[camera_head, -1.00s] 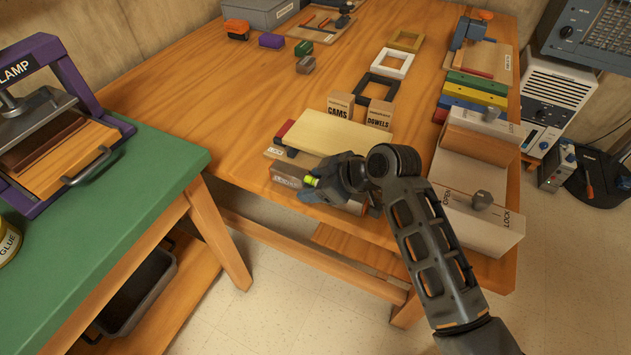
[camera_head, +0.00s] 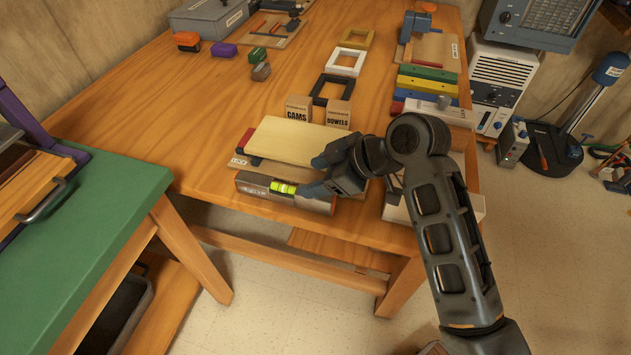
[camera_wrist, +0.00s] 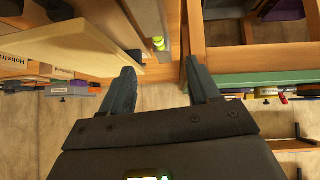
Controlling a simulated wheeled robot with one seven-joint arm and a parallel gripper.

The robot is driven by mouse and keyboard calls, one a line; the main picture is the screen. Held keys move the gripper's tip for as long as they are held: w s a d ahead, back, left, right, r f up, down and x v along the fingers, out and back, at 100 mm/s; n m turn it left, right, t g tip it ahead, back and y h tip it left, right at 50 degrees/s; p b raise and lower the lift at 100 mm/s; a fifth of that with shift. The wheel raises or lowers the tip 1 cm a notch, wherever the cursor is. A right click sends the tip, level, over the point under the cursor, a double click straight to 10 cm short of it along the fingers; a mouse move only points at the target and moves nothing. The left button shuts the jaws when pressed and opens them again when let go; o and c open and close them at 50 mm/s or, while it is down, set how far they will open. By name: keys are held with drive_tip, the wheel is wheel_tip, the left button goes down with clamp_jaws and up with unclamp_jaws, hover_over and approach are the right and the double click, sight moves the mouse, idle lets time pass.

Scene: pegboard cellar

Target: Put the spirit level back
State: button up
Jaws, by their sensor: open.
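The spirit level (camera_head: 255,184) is a grey-brown bar with a bright yellow-green vial. It lies along the front edge of the wooden bench, in front of a pale board (camera_head: 300,142). My gripper (camera_head: 318,178) is at the level's right part, hiding some of it from the head view. In the wrist view the level (camera_wrist: 148,22) and its vial show beyond the fingertips. My gripper (camera_wrist: 160,78) is open there, with nothing between its fingers. I cannot tell whether a finger touches the level.
Boxes marked CAMS (camera_head: 297,110) and DOWELS (camera_head: 338,114) stand behind the pale board. Coloured bars (camera_head: 427,82) and a wooden block are to the right.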

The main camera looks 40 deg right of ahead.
drive_tip(key=shift+s+d+r, duration=0.1)
drive_tip(key=s+a+f+m+t+h, duration=0.1)
drive_tip(key=s+a+f+m+h, duration=0.15)
drive_tip(key=s, duration=0.45)
drive_tip(key=s+a+f+m+t+h, duration=0.1)
drive_tip(key=s+a+f+m+t, duration=0.2)
drive_tip(key=s, duration=0.5)
drive_tip(key=s+r+m+t, duration=0.1)
drive_tip(key=s+r, duration=0.5)
drive_tip(key=s, duration=0.3)
drive_tip(key=s+d+r+m+t+h, duration=0.1)
drive_tip(key=s+r, duration=0.5)
drive_tip(key=s, duration=0.3)
drive_tip(key=shift+r+t, duration=0.2)
drive_tip(key=shift+t, duration=0.2)
